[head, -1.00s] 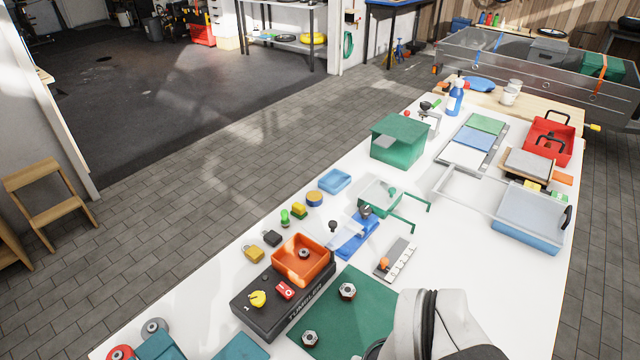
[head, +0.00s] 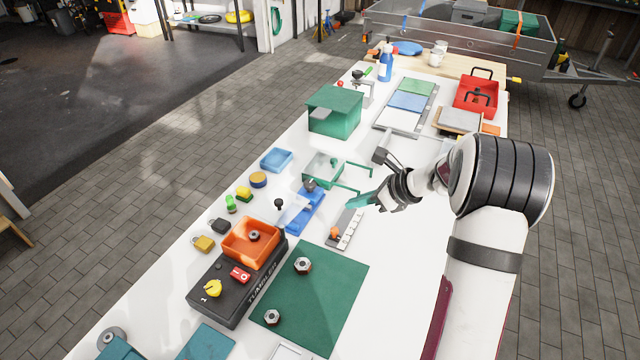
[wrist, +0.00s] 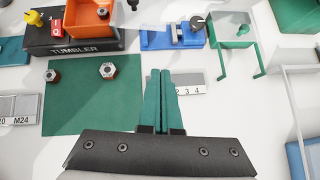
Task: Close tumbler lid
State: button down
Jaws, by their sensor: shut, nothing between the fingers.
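The tumbler (head: 222,290) is a black base lettered "TUMBLER" on the left part of the white bench. It carries an open orange bin (head: 236,257) with a nut inside, a yellow knob (head: 213,288) and a red switch (head: 239,274). In the wrist view the tumbler (wrist: 75,47) is partly cut off at upper left. In the wrist view my gripper (wrist: 160,72) points toward the numbered strip.
A green mat (head: 322,280) with two nuts lies right of the tumbler. A blue fixture (head: 306,212), a green-framed clear box (head: 322,170) and a numbered strip (head: 349,232) stand farther back. A green box (head: 335,110) is beyond.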

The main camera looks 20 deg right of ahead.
jog(key=w+a+f, duration=0.6)
jog(key=w, duration=0.2)
jog(key=shift+a+f, duration=0.2)
jog(key=shift+a, duration=0.05)
jog(key=shift+w, duration=0.2)
